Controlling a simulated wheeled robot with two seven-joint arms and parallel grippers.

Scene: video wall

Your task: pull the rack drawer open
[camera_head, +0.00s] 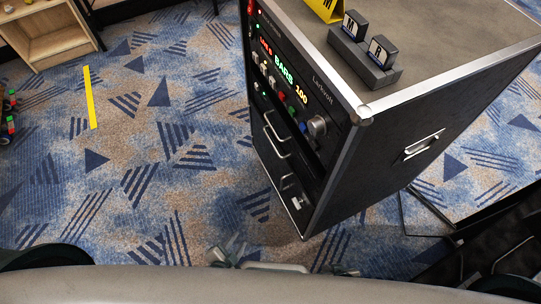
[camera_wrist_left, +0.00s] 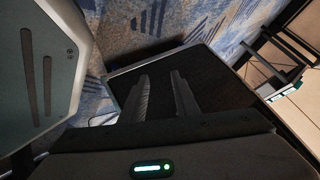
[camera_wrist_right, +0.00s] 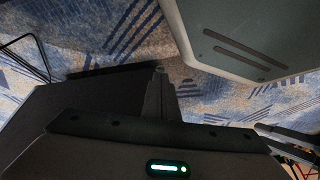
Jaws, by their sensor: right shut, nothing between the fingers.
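The black equipment rack (camera_head: 385,120) with metal edges stands right of centre in the head view, its front turned to the left. The rack drawer (camera_head: 268,137) is on the lower front, with a pale bar handle (camera_head: 277,137); it looks flush with the front. My left gripper (camera_head: 231,250) is low in the head view, below the rack and away from the handle. In the left wrist view its fingers (camera_wrist_left: 160,77) stand apart, with nothing between them. My right gripper (camera_head: 345,270) is also low, partly hidden by my body. In the right wrist view its fingers (camera_wrist_right: 158,75) are together and empty.
A control panel (camera_head: 285,80) with lit text and knobs is above the drawer. A black holder (camera_head: 365,58) with two blocks and a yellow sign (camera_head: 326,8) are on the rack top. Yellow tape (camera_head: 90,97) marks the carpet.

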